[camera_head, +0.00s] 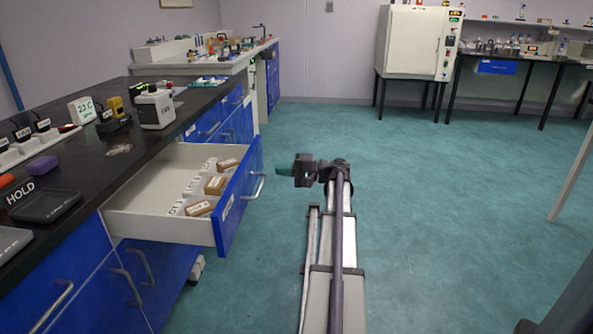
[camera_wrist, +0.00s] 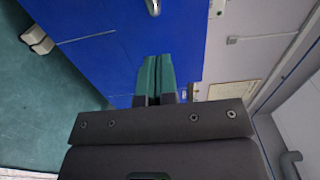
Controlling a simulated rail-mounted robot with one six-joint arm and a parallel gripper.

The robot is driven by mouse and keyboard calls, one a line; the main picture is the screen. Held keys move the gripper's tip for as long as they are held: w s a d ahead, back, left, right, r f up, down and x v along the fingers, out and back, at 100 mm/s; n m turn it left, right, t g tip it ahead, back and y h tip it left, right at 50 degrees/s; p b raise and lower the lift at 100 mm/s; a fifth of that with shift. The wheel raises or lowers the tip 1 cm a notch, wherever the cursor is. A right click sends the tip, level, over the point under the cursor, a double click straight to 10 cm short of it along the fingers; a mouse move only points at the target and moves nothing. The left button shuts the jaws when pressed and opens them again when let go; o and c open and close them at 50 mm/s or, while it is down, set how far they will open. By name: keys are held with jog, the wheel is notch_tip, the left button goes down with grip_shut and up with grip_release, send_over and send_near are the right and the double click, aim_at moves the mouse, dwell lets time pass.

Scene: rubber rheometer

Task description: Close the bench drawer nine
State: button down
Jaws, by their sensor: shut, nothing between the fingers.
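A bench drawer (camera_head: 170,226) stands pulled out from the bench, with a white body and a blue front (camera_head: 238,199) carrying a metal handle (camera_head: 258,186). Its label cannot be read, so I cannot tell its number. Several wooden-looking blocks and white labelled pieces lie inside. My gripper (camera_head: 284,171) is to the right of the drawer front, apart from the handle in the picture, with its fingers pointing left towards it. In the wrist view, the teal fingers of my gripper (camera_wrist: 154,80) are together and empty. Behind them is a blue panel (camera_wrist: 95,60) with a metal handle at the top edge.
The black bench top (camera_head: 95,160) holds scales, a HOLD tray (camera_head: 45,204) and small instruments. Other blue cabinet doors (camera_head: 75,270) are below. A white oven (camera_head: 415,40) on a stand and a black table (camera_head: 520,58) are at the back. The green floor on the right is mostly clear.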

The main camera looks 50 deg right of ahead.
aim_at(255, 168)
jog(key=x, duration=0.6)
jog(key=shift+w+a, duration=0.1)
jog(key=shift+w, duration=0.05)
